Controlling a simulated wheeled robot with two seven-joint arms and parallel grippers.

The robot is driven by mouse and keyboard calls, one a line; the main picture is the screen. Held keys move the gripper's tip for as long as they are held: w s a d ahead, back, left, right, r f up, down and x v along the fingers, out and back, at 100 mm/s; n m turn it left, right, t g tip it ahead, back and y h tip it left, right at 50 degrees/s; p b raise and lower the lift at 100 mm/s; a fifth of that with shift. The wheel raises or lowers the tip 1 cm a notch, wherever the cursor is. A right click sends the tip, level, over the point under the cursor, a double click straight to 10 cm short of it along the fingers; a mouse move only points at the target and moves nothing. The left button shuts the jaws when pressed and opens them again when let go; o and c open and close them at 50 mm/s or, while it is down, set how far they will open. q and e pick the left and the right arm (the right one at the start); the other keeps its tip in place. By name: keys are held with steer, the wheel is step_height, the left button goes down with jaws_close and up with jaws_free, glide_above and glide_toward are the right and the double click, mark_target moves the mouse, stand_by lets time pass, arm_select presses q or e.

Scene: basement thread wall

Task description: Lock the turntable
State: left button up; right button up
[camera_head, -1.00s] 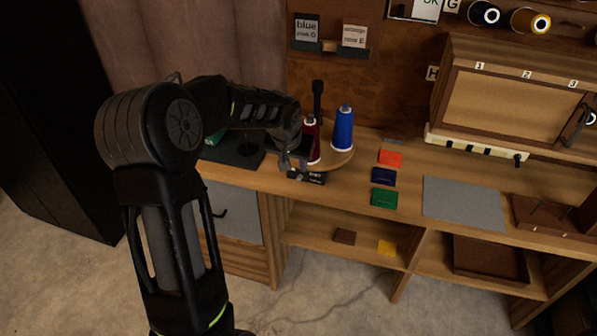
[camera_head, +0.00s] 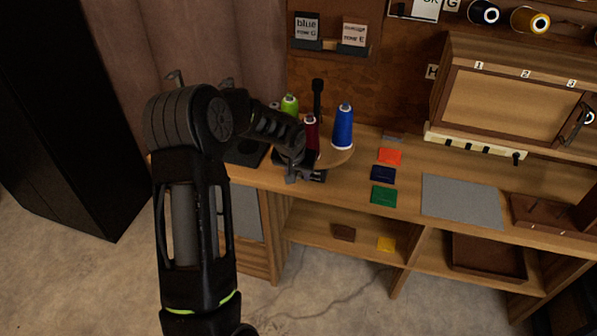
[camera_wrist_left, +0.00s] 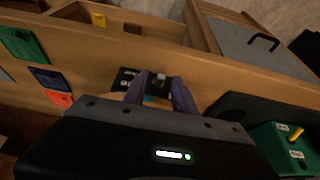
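The turntable (camera_head: 341,158) is a round wooden disc on the bench, carrying a blue spool (camera_head: 343,128) and a dark red spool (camera_head: 311,133). A small black plate with white marks (camera_head: 318,176) sits at its front edge; it also shows in the left wrist view (camera_wrist_left: 124,77). My left gripper (camera_head: 292,178) is at the left end of this plate. In the left wrist view its two fingers (camera_wrist_left: 160,88) stand apart, with a small light-grey knob (camera_wrist_left: 161,76) between their tips. Contact with the knob cannot be told. My right gripper is not in view.
A lime green spool (camera_head: 289,105) stands behind my left arm. A black post (camera_head: 318,97) rises behind the turntable. Orange (camera_head: 389,156), navy (camera_head: 382,175) and green (camera_head: 384,196) pieces lie to its right, beside a grey mat (camera_head: 462,202). A green box with a yellow lever (camera_wrist_left: 290,145) is nearby.

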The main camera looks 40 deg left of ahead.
arm_select(q)
jaws_close()
stand_by(0.3)
stand_by(0.4)
